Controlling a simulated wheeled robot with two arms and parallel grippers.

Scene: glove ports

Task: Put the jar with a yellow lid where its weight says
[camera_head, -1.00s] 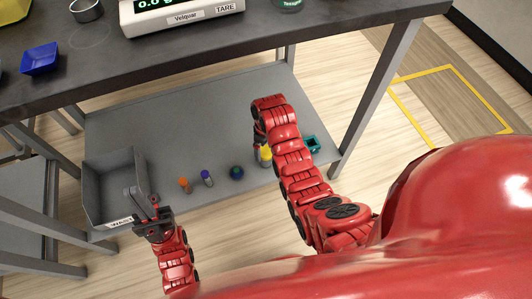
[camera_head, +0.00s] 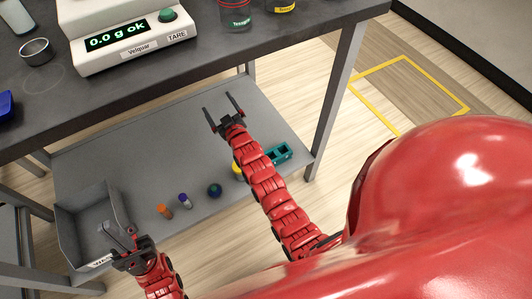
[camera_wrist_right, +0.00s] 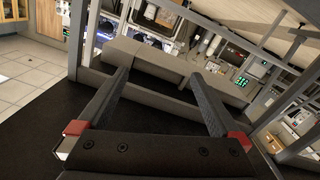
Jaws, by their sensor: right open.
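A yellow-topped item (camera_head: 237,169), perhaps the yellow-lidded jar, stands on the grey lower shelf (camera_head: 150,150), partly hidden by my right arm. The scale (camera_head: 125,38) on the black worktop reads 0.0 g ok, and its pan is out of view. My right gripper (camera_head: 220,101) is open and empty, beyond the yellow item, near the worktop's front edge. In the right wrist view its fingers (camera_wrist_right: 157,85) are spread with nothing between them. My left gripper (camera_head: 120,230) appears open and empty, in front of the grey labelled bin (camera_head: 75,222).
On the shelf stand an orange item (camera_head: 164,211), a purple-topped item (camera_head: 184,200), a dark green round item (camera_head: 214,190) and a teal holder (camera_head: 279,153). On the worktop are a green-labelled container (camera_head: 236,18), a yellow-labelled one (camera_head: 283,6) and a metal cup (camera_head: 36,51).

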